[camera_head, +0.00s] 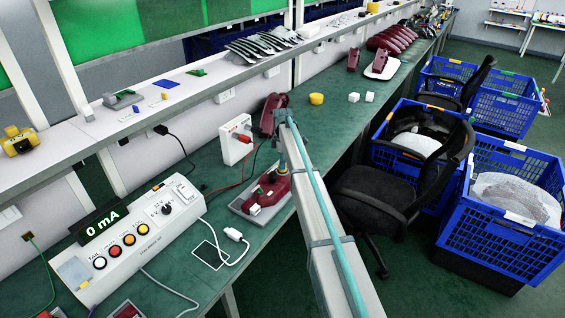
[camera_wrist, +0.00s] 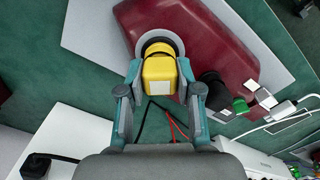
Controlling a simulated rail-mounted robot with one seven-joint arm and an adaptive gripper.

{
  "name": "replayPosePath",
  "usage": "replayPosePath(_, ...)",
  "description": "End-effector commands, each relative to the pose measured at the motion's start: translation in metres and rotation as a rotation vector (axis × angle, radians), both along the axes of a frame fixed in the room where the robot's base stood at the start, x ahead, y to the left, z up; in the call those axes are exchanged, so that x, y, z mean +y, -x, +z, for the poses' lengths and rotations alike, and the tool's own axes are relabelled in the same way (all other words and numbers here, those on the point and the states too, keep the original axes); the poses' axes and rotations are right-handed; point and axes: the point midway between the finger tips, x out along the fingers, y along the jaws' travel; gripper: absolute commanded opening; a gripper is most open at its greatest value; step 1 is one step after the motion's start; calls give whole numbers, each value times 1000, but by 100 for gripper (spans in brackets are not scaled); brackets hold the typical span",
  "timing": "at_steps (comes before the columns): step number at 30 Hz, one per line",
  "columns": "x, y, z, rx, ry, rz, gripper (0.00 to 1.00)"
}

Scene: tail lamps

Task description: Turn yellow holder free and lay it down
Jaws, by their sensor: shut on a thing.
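The yellow holder (camera_wrist: 160,77) sits at a round grey ring on the dark red tail lamp (camera_wrist: 208,35) in the wrist view. My gripper (camera_wrist: 158,88) is shut on the yellow holder, one finger on each side. Whether the holder is still locked in the ring cannot be told. A black holder (camera_wrist: 214,90) and a green one (camera_wrist: 240,105) are on the same lamp, to the right.
A test box (camera_head: 150,235) reading 0 mA stands left of the lamp, with a white cable connector (camera_head: 233,234) between. A white box (camera_head: 236,139) and another red lamp (camera_head: 272,112) stand behind. A yellow cup-shaped piece (camera_head: 316,99) and white cubes (camera_head: 354,97) lie farther along the bench.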

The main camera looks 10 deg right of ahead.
Motion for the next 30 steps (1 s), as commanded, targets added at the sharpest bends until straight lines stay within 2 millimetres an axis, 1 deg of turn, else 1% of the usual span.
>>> replayPosePath(3, 0, 1, -2, 3, 0, 113, 1)
replayPosePath(5, 0, 1, -3, 3, 0, 149, 1)
replayPosePath(16, 0, 2, -3, 5, 0, 187, 1)
replayPosePath(24, 0, 2, -5, 6, 0, 410, 1)
replayPosePath(27, 0, 2, -5, 6, -1, 454, 1)
replayPosePath(30, 0, 2, -6, 7, -1, 461, 1)
